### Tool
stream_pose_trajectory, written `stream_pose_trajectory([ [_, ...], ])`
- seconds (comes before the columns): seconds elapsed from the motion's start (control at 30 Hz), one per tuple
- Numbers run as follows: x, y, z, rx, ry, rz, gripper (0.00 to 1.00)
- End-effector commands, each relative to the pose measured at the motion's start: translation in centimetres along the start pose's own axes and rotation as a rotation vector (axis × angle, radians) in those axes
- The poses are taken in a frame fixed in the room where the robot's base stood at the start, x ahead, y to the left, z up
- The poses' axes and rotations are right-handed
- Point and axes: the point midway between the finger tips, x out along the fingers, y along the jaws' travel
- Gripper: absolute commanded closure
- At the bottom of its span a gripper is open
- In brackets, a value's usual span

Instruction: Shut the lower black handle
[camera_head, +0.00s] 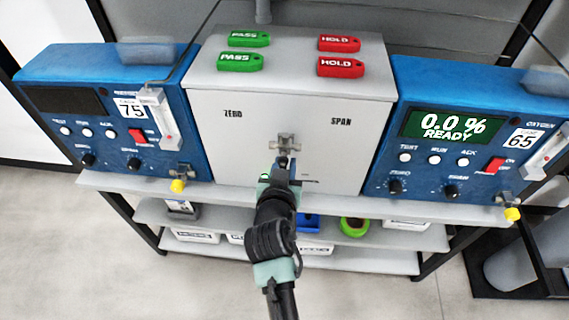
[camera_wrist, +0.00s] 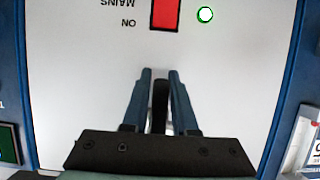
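The grey cabinet (camera_head: 225,150) with "ZERO" and "SPAN" on its front stands in the middle of the bench. My gripper (camera_head: 282,165) is at the lower middle of its front, below a small metal bracket (camera_head: 284,142). In the wrist view my gripper's two fingers (camera_wrist: 160,78) stand a little apart against the white panel. A short black bar, which looks like the black handle (camera_wrist: 160,92), lies between them. Whether the fingers press on it is not clear. My arm hides this part of the cabinet front in the head view.
A red MAINS switch (camera_wrist: 165,14) and a green-ringed light (camera_wrist: 205,14) are close to the fingertips. Blue analysers stand at the left (camera_head: 60,85) and right (camera_head: 480,85). Green PASS (camera_head: 240,62) and red HOLD (camera_head: 341,67) tags lie on the cabinet. A shelf (camera_head: 390,238) is below.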

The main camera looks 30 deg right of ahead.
Motion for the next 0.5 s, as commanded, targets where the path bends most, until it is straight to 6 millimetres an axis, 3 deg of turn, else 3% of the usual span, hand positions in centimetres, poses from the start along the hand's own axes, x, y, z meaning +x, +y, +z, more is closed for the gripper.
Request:
stream_pose_trajectory([
  [0.03,0.0,0.01,0.03,0.001,-0.001,0.0,0.62],
  [0.1,0.0,0.01,0.02,0.001,0.0,0.0,0.5],
  [0.5,-0.55,-0.05,-0.04,0.001,0.002,-0.001,0.5],
])
